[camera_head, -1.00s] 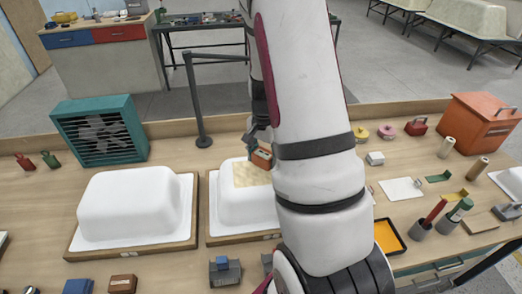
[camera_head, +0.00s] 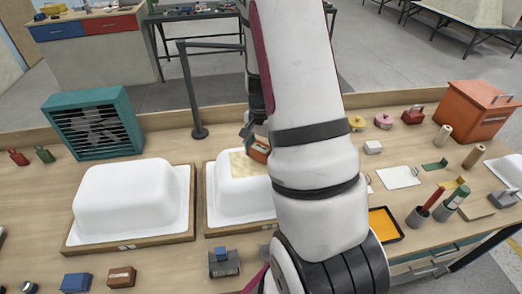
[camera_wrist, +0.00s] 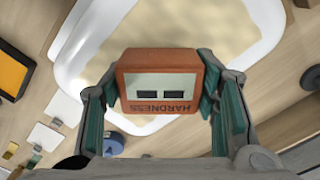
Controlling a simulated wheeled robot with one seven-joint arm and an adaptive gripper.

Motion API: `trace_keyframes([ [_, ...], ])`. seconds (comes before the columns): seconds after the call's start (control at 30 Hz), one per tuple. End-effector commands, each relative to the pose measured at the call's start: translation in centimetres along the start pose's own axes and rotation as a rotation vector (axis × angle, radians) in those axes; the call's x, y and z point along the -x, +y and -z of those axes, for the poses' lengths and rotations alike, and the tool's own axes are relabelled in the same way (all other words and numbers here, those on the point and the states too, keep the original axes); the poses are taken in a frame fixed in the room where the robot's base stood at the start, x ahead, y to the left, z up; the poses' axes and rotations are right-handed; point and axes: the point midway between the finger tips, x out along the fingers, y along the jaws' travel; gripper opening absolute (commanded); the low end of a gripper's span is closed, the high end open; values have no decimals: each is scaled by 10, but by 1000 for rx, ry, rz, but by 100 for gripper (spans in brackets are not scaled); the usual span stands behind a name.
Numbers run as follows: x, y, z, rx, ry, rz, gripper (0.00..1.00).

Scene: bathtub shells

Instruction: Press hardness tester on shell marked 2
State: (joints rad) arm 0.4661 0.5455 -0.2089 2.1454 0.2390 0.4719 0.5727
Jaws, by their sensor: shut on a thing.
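My gripper (camera_head: 254,138) is shut on the orange hardness tester (camera_head: 260,151). In the wrist view, the tester (camera_wrist: 160,80) sits between the two green-padded fingers, with its "HARDNESS" lettering and two dark windows showing. It is over the tan patch (camera_wrist: 190,28) on a white bathtub shell (camera_head: 226,205); I cannot tell whether they touch. My arm hides this shell's right part. A second white shell (camera_head: 125,195) stands to its left on a wooden board. Small marks on the board fronts are too small to read.
A teal fan box (camera_head: 95,125) stands behind the left shell. An orange toolbox (camera_head: 475,108), an orange-yellow tray (camera_head: 383,231) and several small tools lie to the right. Small blocks, including a blue one (camera_head: 76,283), line the front edge.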

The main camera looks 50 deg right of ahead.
Motion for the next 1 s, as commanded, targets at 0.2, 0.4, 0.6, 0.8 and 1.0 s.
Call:
trace_keyframes([
  [0.2, -2, 0, 0, 0, 0, 0, 32],
  [0.4, -4, 0, 0, 0, 0, 0, 32],
  [0.6, -6, 0, 0, 0, 0, 0, 32],
  [0.8, -8, 0, 0, 0, -1, 0, 32],
  [1.0, -10, 0, 0, 1, 0, 0, 32],
])
